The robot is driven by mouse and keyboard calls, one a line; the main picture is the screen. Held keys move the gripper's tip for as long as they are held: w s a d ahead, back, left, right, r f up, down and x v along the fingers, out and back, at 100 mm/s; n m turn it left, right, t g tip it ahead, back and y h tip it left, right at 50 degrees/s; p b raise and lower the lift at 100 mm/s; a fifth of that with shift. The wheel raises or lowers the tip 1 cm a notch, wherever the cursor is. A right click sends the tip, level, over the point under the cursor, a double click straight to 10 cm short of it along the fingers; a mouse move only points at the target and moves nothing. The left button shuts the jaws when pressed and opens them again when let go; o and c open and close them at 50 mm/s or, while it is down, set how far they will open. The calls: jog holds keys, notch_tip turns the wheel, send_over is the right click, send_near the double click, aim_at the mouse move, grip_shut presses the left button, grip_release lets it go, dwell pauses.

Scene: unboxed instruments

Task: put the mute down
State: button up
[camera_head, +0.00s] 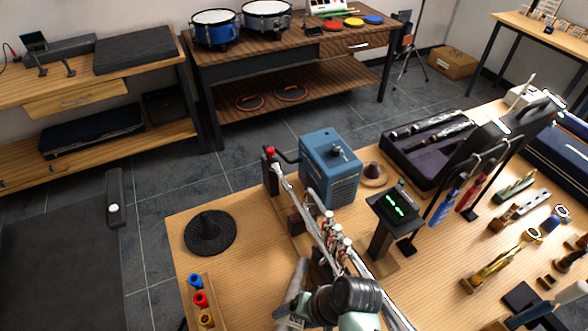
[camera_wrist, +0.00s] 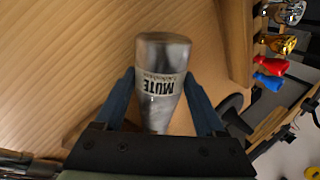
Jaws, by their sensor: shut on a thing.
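The mute (camera_wrist: 165,55) is a silver-grey, bottle-shaped piece with a pale label reading MUTE, upside down in the wrist view. My gripper (camera_wrist: 158,103) has its two blue fingers closed on the mute's sides. In the head view the mute (camera_head: 291,287) shows beside my wrist at the near edge of the picture, over the wooden table (camera_head: 235,295). My arm hides part of it. Wood grain lies behind the mute in the wrist view; I cannot tell whether the mute touches the table.
Bare wood lies between rack and instrument.

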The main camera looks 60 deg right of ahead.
jog(key=shift+f, duration=0.5)
jog(key=shift+f, duration=0.1)
jog(key=o, duration=1.3)
